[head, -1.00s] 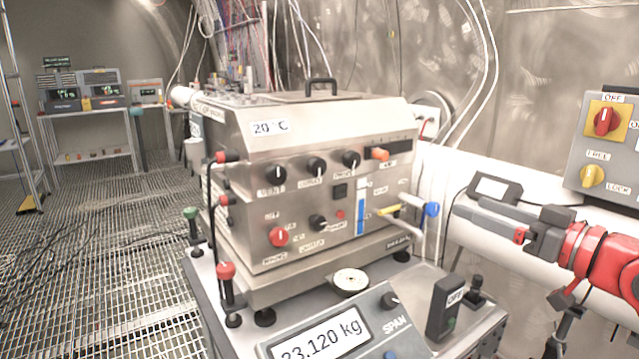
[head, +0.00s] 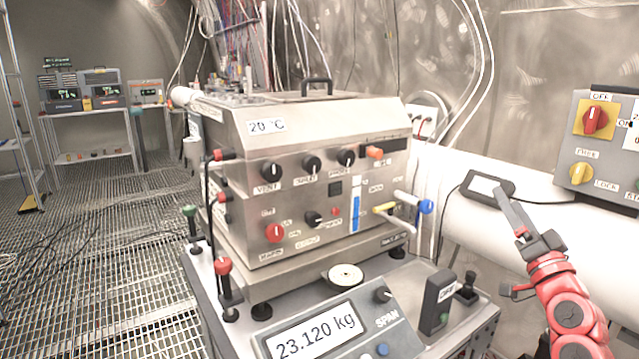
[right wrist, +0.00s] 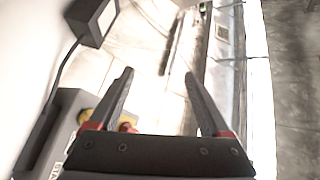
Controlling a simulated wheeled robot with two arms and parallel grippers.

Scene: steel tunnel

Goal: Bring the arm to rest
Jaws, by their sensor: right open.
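My right arm, red with dark joints, comes in from the lower right in the head view. Its gripper (head: 508,212) is raised in front of the white pipe, pointing up and left, close in the picture to a small grey display box. In the right wrist view the two dark fingers of the right gripper (right wrist: 155,85) stand apart with nothing between them. My left gripper is not in view.
A steel machine (head: 300,185) with knobs stands on a cart with a scale display (head: 315,337). The small display box (head: 487,188) sits by the white pipe (head: 590,235). A switch panel (head: 607,145) is at the right. Grated floor (head: 110,270) lies open at the left.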

